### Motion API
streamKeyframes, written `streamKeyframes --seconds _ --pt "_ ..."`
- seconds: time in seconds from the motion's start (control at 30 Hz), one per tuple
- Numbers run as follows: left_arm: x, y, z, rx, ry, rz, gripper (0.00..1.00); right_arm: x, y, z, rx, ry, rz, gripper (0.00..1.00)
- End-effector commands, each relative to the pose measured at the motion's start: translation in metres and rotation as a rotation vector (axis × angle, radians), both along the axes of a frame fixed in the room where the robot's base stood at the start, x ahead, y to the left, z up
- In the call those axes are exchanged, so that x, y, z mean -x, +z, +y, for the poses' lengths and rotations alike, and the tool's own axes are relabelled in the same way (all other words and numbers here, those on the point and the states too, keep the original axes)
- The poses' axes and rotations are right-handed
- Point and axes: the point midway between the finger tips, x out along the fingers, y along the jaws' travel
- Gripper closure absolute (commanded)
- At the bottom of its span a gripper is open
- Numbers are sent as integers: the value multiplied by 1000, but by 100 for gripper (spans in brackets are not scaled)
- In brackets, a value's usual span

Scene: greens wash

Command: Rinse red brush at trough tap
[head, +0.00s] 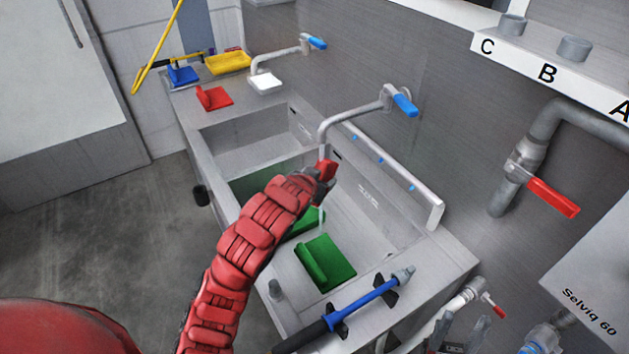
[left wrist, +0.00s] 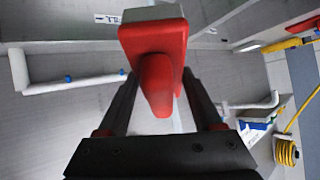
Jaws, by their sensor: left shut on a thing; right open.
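In the head view my left gripper (head: 318,182) is over the trough (head: 385,235), shut on the red brush (head: 328,168). The brush is directly below the spout of the nearer trough tap (head: 345,117), which has a blue lever. A thin pale streak, like running water, shows below the brush. In the left wrist view the red brush (left wrist: 157,75) sits between the fingers, its pale side (left wrist: 152,13) facing away from the gripper. My right gripper (head: 463,335) is open and empty at the bottom edge, right of the trough.
Green brushes (head: 326,262) lie in the trough. A blue spray lance (head: 360,302) rests across its near edge. Red (head: 214,98), white (head: 265,83), blue (head: 183,75) and yellow (head: 228,62) items lie on the far counter. A red-levered pipe valve (head: 552,198) is at right.

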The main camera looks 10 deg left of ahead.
Motion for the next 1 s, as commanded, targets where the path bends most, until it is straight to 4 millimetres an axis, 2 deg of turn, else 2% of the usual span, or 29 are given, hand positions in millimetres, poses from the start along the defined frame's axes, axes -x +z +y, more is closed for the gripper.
streamKeyframes --seconds 0.63,1.0 --pt "53 1 -4 0 0 0 66 0 14 0 0 0 0 48" --pt "67 4 -4 1 4 4 66 0 51 0 0 0 0 48"
